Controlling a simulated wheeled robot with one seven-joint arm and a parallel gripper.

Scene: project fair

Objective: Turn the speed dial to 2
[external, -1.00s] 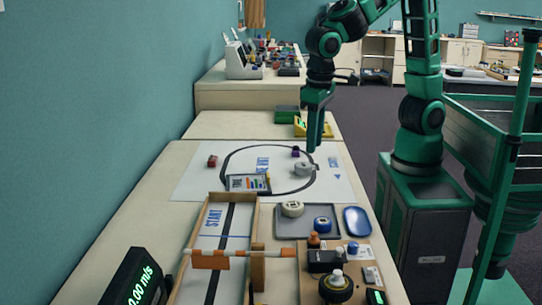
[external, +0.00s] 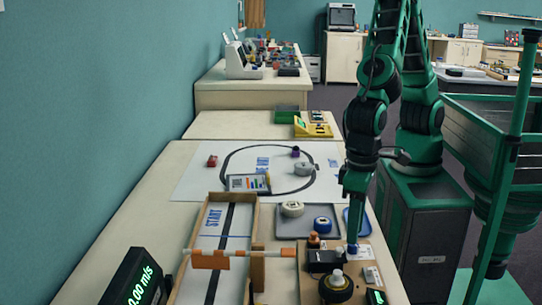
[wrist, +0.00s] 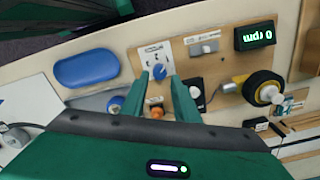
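The speed dial is a blue knob (wrist: 158,72) on a white plate (wrist: 153,50) fixed to a wooden board (wrist: 215,68). Its scale marks are too small to read. My gripper (wrist: 159,78) points down at the dial, with its two fingertips apart on either side of the knob in the wrist view. I cannot tell whether they touch it. In the external view my gripper (external: 352,238) is low over the board, just above the dial, which it mostly hides. A display (wrist: 255,34) on the board reads 0 rpm.
A yellow motor with a black wheel (wrist: 263,87), a switch plate (wrist: 204,48) and an orange knob (wrist: 156,113) are close to the dial. A blue oval dish (wrist: 86,67) lies beside the board. A wooden track (external: 228,240) stands to the left.

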